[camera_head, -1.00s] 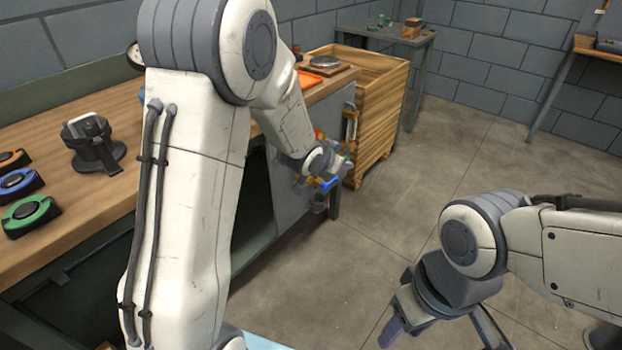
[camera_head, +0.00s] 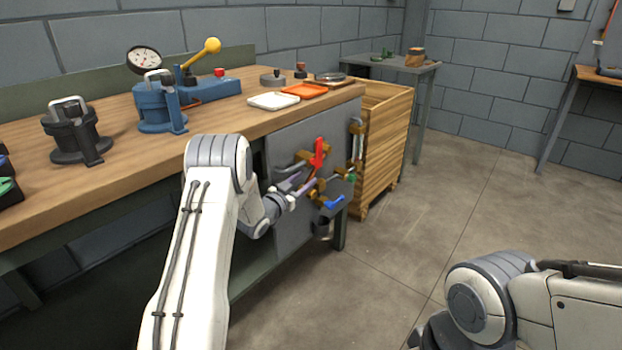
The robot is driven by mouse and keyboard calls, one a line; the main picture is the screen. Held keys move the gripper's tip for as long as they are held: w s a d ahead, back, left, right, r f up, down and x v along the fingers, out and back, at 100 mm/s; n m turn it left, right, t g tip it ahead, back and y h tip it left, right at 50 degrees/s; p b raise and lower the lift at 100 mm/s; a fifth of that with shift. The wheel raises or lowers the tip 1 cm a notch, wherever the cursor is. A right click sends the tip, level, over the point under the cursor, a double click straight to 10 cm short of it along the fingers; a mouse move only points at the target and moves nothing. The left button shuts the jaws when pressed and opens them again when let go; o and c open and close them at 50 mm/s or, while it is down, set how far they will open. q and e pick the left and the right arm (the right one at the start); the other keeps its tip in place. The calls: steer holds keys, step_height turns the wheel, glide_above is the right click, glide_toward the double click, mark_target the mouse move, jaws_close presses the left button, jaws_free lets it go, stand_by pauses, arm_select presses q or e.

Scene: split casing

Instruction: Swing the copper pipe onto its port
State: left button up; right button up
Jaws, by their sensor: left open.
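A grey panel (camera_head: 283,148) on the end of the workbench carries brass-coloured fittings (camera_head: 290,168), a red lever (camera_head: 319,153), a blue handle (camera_head: 334,202) and a small green part (camera_head: 351,178). The copper pipe is small among these fittings, and I cannot tell it or its port apart surely.
The wooden bench top (camera_head: 225,118) holds a blue clamp device (camera_head: 160,108), a dark fixture (camera_head: 75,130), a white tray (camera_head: 273,101) and an orange tray (camera_head: 304,91). A wooden crate (camera_head: 384,145) stands just right of the panel. The floor (camera_head: 420,210) on the right is clear.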

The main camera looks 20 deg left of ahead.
mark_target(312, 174)
arm_select(q)
steer(key=shift+b+x, duration=0.35)
steer(key=shift+x, duration=1.85)
jaws_close()
